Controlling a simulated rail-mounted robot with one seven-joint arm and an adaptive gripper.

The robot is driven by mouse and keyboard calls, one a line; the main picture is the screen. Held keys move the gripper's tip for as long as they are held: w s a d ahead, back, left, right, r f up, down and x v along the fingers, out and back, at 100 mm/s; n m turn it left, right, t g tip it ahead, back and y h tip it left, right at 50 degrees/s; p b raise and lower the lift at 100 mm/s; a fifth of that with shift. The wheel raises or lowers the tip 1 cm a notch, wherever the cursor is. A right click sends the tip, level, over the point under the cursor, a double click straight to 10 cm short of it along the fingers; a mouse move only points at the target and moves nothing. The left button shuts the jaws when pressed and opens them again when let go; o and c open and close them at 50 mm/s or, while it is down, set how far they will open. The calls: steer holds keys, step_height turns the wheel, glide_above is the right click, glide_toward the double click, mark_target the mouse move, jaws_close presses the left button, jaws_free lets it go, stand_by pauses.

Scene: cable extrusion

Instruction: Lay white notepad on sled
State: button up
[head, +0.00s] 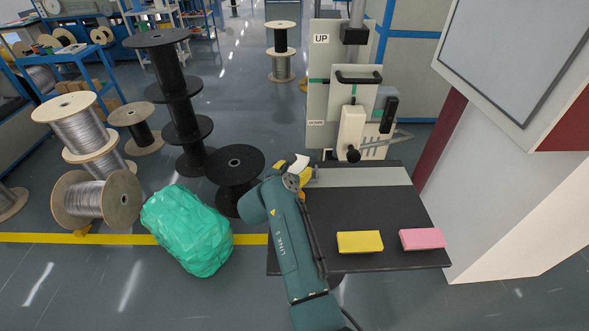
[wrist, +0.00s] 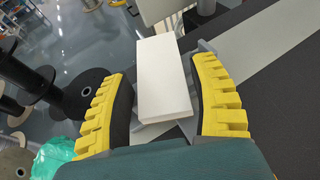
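The white notepad (wrist: 164,80) is between the yellow fingers of my gripper (wrist: 165,100) in the wrist view, its long side pointing away from the palm. In the head view, the white notepad (head: 299,163) shows in part beyond my gripper (head: 303,178), near the left edge of a dark flat table (head: 330,215). A pale grey strip (head: 360,176) crosses the table's far end. I cannot tell for sure which part is the sled.
A yellow block (head: 360,242) and a pink block (head: 422,239) lie at the table's near edge. A machine marked UP (head: 345,90) stands behind the table. Black spools (head: 235,165) and a green bundle (head: 188,230) are at the left. The table's middle is clear.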

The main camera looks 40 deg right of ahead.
steer(key=shift+o, duration=0.8)
